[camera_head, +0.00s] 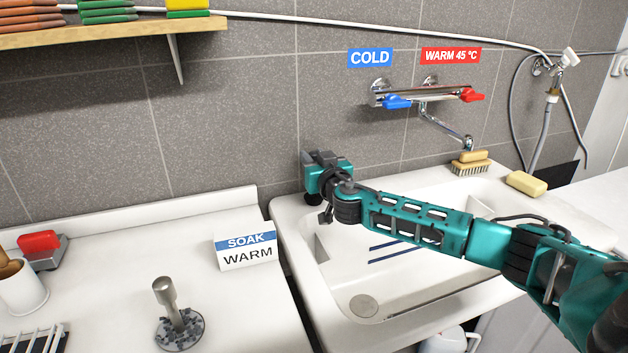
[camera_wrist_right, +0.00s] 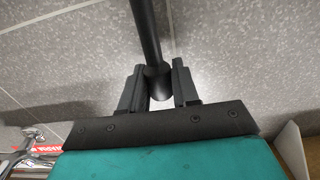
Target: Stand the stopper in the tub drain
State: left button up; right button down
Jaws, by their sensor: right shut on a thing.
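My right gripper (camera_head: 318,172) is above the back left corner of the white tub (camera_head: 283,222), left of the taps. In the right wrist view its fingers (camera_wrist_right: 159,88) are shut on the rounded end of a black rod, which looks like the stopper (camera_wrist_right: 148,35). In the head view a dark end of it (camera_head: 313,198) shows just below the gripper, near the tub's rim; I cannot tell whether it touches. The round grey drain (camera_head: 364,306) is in the tub floor at the front left, uncovered and apart from the gripper. My left gripper is not in view.
Left of the tub, a counter (camera_head: 120,262) holds a metal post on a speckled disc (camera_head: 179,322) and a SOAK WARM card (camera_head: 246,250). The mixer tap (camera_head: 425,98) juts over the tub.

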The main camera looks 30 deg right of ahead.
jog(key=shift+r, duration=0.1)
notch_tip(320, 180, up, 20)
jog(key=p, duration=0.3)
jog(key=shift+s, duration=0.1)
dwell(0.4)
jog(key=s+a+r, duration=0.4)
jog(key=s+a, duration=0.4)
jog(key=s, duration=0.4)
jog(key=shift+s, duration=0.3)
dwell(0.3)
